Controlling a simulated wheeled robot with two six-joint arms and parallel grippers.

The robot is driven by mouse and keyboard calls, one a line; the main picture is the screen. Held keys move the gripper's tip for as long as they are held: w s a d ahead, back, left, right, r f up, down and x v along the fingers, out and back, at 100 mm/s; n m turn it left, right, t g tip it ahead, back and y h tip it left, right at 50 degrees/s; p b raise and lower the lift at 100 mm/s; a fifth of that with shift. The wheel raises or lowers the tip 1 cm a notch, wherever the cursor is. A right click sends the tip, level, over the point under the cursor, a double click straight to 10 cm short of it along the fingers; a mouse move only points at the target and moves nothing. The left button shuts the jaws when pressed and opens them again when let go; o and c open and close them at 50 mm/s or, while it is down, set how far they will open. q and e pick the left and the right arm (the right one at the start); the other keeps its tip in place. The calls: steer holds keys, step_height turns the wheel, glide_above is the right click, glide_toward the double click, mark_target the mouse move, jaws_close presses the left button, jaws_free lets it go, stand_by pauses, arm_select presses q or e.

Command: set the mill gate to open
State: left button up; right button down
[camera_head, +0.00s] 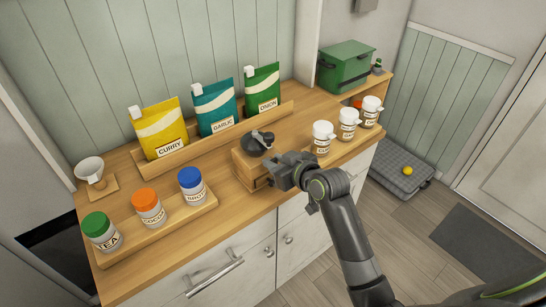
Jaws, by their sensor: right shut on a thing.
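The mill (250,165) is a small wooden box with a dark grey rounded top (257,141), standing on the counter in the middle of the head view. My right gripper (273,179) is at the mill's right front side, with its jaws shut on a small part there, which looks to be the mill gate. The jaws hide that part, so its position cannot be made out. My left gripper is not in view.
Curry, garlic and onion pouches (214,108) stand on a wooden rack behind the mill. Lidded jars (149,208) stand on a rack at left front, near a white funnel (91,172). White canisters (347,125) stand close right of my gripper.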

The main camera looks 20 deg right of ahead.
steer(key=shift+s+d+f, duration=0.1)
steer(key=shift+s+d, duration=0.15)
steer(key=shift+s, duration=0.4)
steer(key=c, duration=1.2)
jaws_free()
steer(key=shift+s, duration=0.1)
steer(key=shift+o, duration=0.2)
steer(key=shift+d, duration=0.1)
steer(key=v, duration=1.7)
steer(key=shift+r, duration=0.25)
steer(key=shift+s, duration=0.15)
